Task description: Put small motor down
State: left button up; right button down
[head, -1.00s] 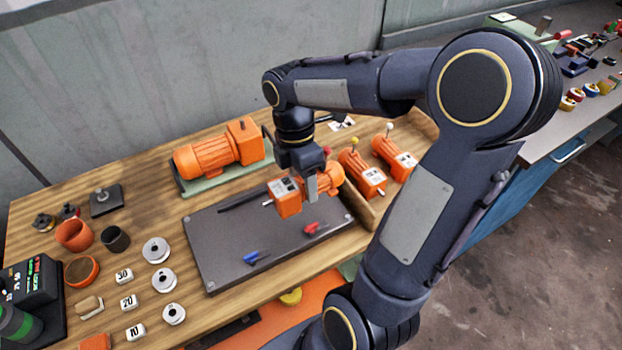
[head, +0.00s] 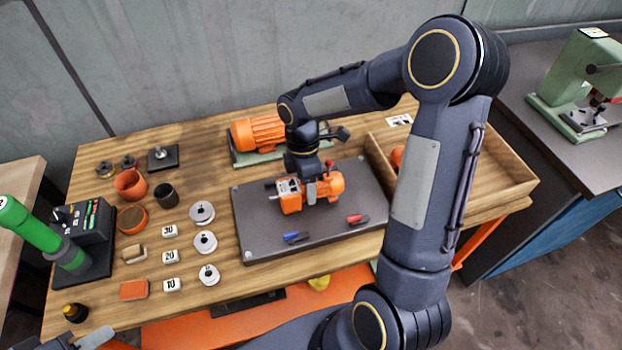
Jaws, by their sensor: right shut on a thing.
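The small orange motor (head: 326,188) has a pale-labelled block at its left end and a red knob on top. It is over the dark grey board (head: 262,238), level, and looks on or just above its surface; I cannot tell if it touches. My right gripper (head: 308,182) reaches down from above and is shut on the motor, its fingers partly hidden by the motor and wrist. A part of my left gripper (head: 88,339) shows at the bottom left edge; its jaws are not clear.
Blue (head: 295,237) and red (head: 356,219) small tools lie on the board's front. A larger orange motor (head: 257,133) stands behind on a green base. A wooden tray (head: 510,185) at right is partly hidden by my arm. Cups, washers and numbered blocks stand left.

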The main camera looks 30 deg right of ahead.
jog(key=shift+f, duration=0.85)
jog(key=shift+f, duration=0.15)
jog(key=c, duration=0.7)
grip_release()
